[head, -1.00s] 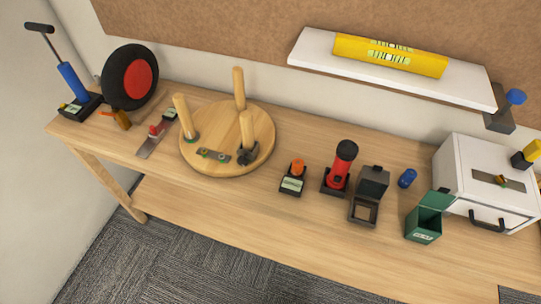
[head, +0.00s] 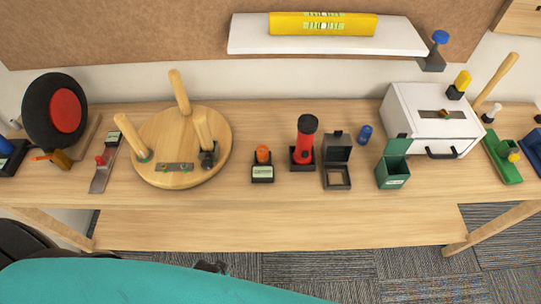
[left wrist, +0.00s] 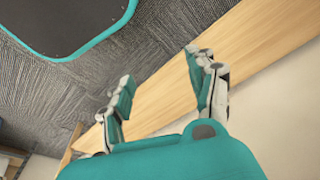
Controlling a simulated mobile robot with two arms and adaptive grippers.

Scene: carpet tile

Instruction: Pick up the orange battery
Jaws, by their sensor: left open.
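The orange battery (head: 263,153) is a short orange cylinder. It stands upright in a small black holder with a pale label (head: 262,173), near the middle of the wooden bench in the head view. Its lower part is hidden by the holder. My left gripper (left wrist: 158,72) shows in the left wrist view with its fingers apart and nothing between them. The carpet and a wooden edge lie beyond it, and the battery is not in that view. My right gripper is not in view.
Left of the battery is a round wooden stool top with legs up (head: 160,172). Right of it stand a red flashlight (head: 304,143), a dark open box (head: 336,165), a blue cylinder (head: 365,134) and a green bin (head: 393,177). The bench front (head: 230,196) is clear.

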